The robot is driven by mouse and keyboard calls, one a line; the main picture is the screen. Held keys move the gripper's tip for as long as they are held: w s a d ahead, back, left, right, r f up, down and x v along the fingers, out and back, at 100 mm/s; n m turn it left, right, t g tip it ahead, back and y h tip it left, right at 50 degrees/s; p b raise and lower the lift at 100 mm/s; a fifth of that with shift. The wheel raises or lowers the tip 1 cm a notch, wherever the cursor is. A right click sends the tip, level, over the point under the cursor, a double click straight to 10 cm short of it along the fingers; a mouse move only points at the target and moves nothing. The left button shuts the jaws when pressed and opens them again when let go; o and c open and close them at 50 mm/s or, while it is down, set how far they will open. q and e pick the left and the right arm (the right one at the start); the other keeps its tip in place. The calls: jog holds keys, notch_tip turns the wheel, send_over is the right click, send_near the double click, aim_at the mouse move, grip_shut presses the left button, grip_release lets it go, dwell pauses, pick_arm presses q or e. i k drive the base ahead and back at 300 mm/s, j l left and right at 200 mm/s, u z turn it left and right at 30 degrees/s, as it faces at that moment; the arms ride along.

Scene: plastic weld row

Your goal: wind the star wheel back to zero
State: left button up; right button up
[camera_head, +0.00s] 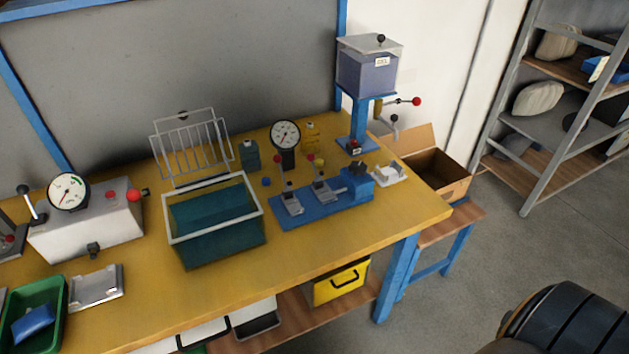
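No star wheel can be made out for certain at this size. A small dark knob (93,250) sits on the front of a white box (90,226), which carries a round dial gauge (68,191). Another small dark part (358,166) sits on the blue block at the right end of a blue clamp fixture (325,205). A second dial gauge (285,134) stands behind that fixture. The scale readings are too small to read. Neither of my grippers is in view.
A teal bin (215,245) with a white rim stands mid-table. A wire rack (192,148) and a hopper on a blue post (358,118) stand at the back. A green crate (55,310) holds a blue packet. The yellow tabletop (310,255) is clear along the front right.

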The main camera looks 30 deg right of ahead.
aim_at(356, 168)
jog(key=k+l+z, duration=0.1)
jog(key=z, duration=1.05)
